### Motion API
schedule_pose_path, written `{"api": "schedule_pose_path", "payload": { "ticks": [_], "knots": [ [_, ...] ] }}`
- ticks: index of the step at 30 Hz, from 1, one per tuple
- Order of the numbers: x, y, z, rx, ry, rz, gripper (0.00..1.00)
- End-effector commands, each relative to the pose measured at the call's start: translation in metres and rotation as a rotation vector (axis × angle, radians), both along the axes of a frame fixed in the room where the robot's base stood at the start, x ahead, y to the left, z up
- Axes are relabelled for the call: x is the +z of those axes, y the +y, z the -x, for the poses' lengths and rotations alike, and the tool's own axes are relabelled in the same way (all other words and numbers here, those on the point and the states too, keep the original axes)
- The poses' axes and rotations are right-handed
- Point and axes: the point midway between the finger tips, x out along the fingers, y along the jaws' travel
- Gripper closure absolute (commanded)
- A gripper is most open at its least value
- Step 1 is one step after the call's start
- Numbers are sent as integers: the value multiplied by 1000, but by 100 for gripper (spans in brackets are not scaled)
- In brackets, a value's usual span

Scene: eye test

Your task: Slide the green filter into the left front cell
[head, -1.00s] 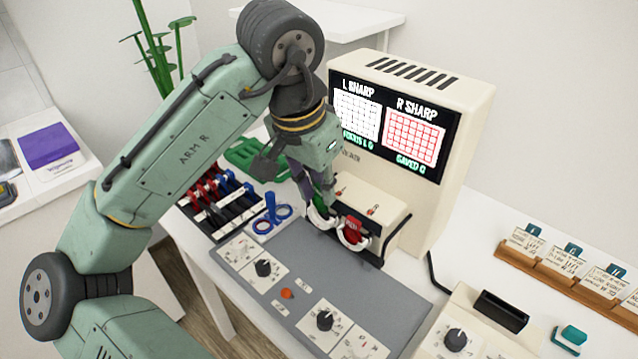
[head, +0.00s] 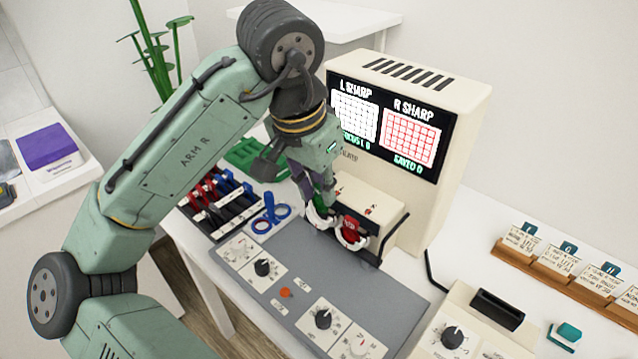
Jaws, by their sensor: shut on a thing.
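My gripper (head: 318,188) points down at the left side of the two white ring-shaped front cells on the machine. It is shut on the green filter (head: 321,207), of which only a small dark green part shows between the fingers and the left front cell (head: 315,222). The filter is at the top of that cell; I cannot tell how deep it sits or whether it touches the ring. The right front cell (head: 352,243) has a red filter (head: 350,228) in it.
The cream machine (head: 455,190) with its screen stands behind the cells. A grey panel with knobs (head: 290,265) lies in front. A rack of red, black and blue handles (head: 212,205) and a blue ringed tool (head: 270,212) are to the left. Card holders (head: 560,262) stand at right.

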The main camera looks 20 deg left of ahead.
Motion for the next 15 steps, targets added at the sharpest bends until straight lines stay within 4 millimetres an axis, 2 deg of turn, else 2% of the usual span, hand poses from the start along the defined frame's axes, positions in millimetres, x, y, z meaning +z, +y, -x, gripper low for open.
{"api": "schedule_pose_path", "payload": {
  "ticks": [15],
  "knots": [
    [-16,0,0,0,1,1,100]
  ]
}}
